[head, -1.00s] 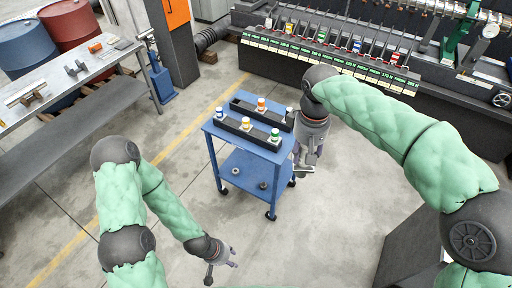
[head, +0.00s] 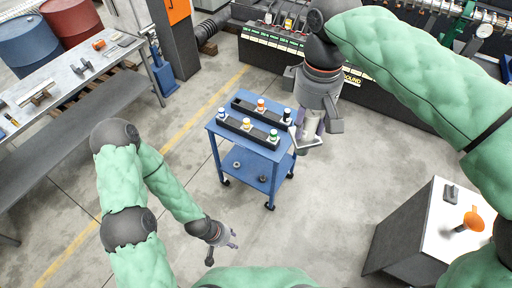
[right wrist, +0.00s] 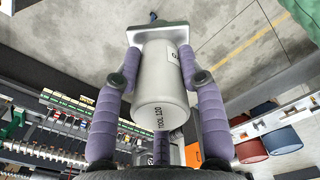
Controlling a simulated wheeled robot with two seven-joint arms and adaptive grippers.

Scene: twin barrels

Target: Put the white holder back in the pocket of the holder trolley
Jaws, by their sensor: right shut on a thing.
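The blue holder trolley (head: 250,172) stands in the middle of the head view, with two dark pocket rails on top holding several colour-ringed holders. My right gripper (head: 308,140) is at the trolley's right side, overlapping its top right corner in the picture. In the right wrist view my right gripper (right wrist: 156,85) is shut on the white holder (right wrist: 160,85), a pale cylinder with a wide flange and dark tool lettering. In the head view the held holder is mostly hidden by the gripper. My left gripper (head: 222,245) is empty with fingers apart, low in front of the trolley.
A grey workbench (head: 90,72) with loose parts stands at the left. A long machine with a labelled tool rack (head: 285,40) runs along the back. A white-topped cabinet (head: 445,225) stands at the lower right. The floor around the trolley is clear.

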